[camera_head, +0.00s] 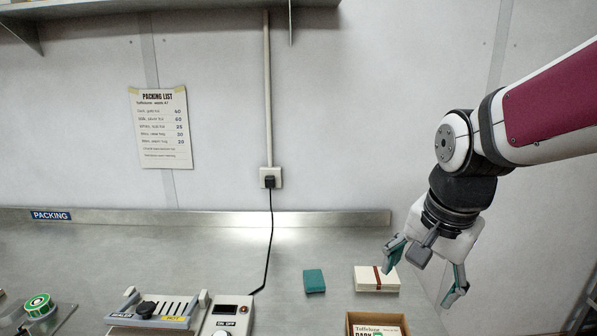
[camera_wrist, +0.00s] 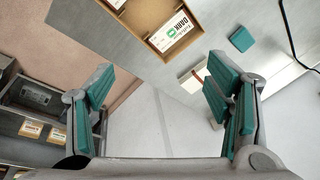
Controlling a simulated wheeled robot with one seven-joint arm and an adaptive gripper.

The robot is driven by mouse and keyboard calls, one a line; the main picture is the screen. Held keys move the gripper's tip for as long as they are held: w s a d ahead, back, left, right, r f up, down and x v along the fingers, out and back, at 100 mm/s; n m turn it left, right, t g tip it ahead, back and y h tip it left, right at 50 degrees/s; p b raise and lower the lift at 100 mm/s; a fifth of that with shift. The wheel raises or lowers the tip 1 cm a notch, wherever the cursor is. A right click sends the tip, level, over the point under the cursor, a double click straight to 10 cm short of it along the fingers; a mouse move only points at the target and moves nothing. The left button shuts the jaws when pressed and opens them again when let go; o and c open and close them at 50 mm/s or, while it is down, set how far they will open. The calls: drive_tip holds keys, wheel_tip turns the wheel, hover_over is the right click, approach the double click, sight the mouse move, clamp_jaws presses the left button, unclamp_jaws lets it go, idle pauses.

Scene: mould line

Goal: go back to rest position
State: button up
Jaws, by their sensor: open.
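My gripper (camera_head: 424,277) hangs at the right of the head view, above the right end of the steel bench (camera_head: 230,250). Its fingers are spread wide with nothing between them. In the wrist view my gripper (camera_wrist: 160,110) also shows open, its teal finger pads apart over empty space. A cream box with a brown band (camera_head: 372,279) lies on the bench, partly behind the left finger in the head view. It shows in the wrist view (camera_wrist: 190,80), partly hidden by the right finger.
A teal block (camera_head: 314,281) lies left of the cream box. A brown carton (camera_head: 350,325) holding labelled packs stands at the front. A sealer (camera_head: 155,308) with a control box (camera_head: 228,315) and black cable (camera_head: 268,245) sits left. A shelf (camera_head: 130,6) hangs above.

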drive_tip(key=s+r+n+t, duration=0.1)
drive_tip(key=s+r+n, duration=0.1)
drive_tip(key=s+n, duration=0.2)
drive_tip(key=s+r+n+t, duration=0.1)
drive_tip(key=s+r+n, duration=0.1)
drive_tip(key=s+n, duration=0.3)
drive_tip(key=shift+s+r+t, duration=0.25)
drive_tip(key=shift+s+t, duration=0.05)
drive_tip(key=shift+s, duration=1.75)
